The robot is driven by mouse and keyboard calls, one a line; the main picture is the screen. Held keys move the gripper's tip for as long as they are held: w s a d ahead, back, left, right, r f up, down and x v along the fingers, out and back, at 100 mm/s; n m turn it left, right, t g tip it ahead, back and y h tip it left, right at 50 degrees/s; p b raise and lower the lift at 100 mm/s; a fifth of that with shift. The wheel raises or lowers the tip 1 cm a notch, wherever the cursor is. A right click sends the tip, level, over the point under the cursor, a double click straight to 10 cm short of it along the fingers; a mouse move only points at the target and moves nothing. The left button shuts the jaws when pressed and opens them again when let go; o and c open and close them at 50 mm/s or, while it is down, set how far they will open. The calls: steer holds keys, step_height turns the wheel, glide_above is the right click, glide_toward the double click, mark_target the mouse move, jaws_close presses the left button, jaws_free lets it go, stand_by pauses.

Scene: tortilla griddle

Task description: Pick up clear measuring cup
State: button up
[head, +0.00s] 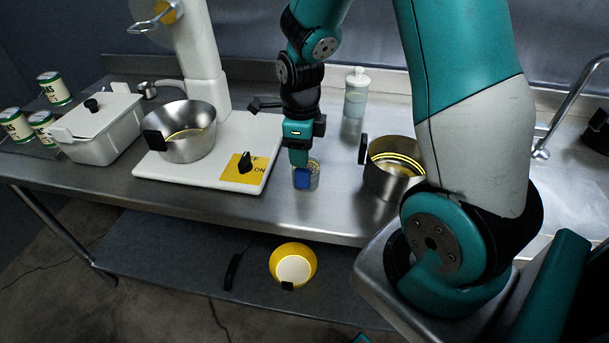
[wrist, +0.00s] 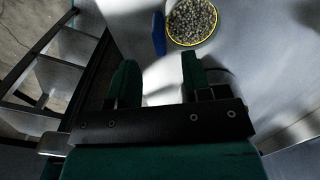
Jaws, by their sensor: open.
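The clear measuring cup (head: 314,174) stands on the steel counter with its blue handle (head: 302,178) toward me. In the wrist view the cup (wrist: 192,22) has a yellow rim and is filled with small grey-brown pieces. Its blue handle (wrist: 158,34) sticks out on the left, beyond the gap between the fingers. My gripper (head: 299,158) is just above and beside the cup in the head view. In the wrist view my gripper (wrist: 160,72) is open, with nothing between its two green fingers.
A steel pot (head: 384,181) stands right of the cup. A white machine (head: 205,160) with a metal bowl (head: 188,134) is left. A soap bottle (head: 356,93) stands behind. A yellow bowl (head: 275,262) is on the lower shelf. Bare counter (head: 335,215) lies in front.

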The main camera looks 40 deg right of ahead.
mark_target(303, 169)
steer(key=shift+s+f+p, duration=0.1)
steer(key=shift+f+p, duration=0.5)
steer(key=shift+f, duration=2.45)
steer(key=shift+c, duration=0.3)
jaws_close()
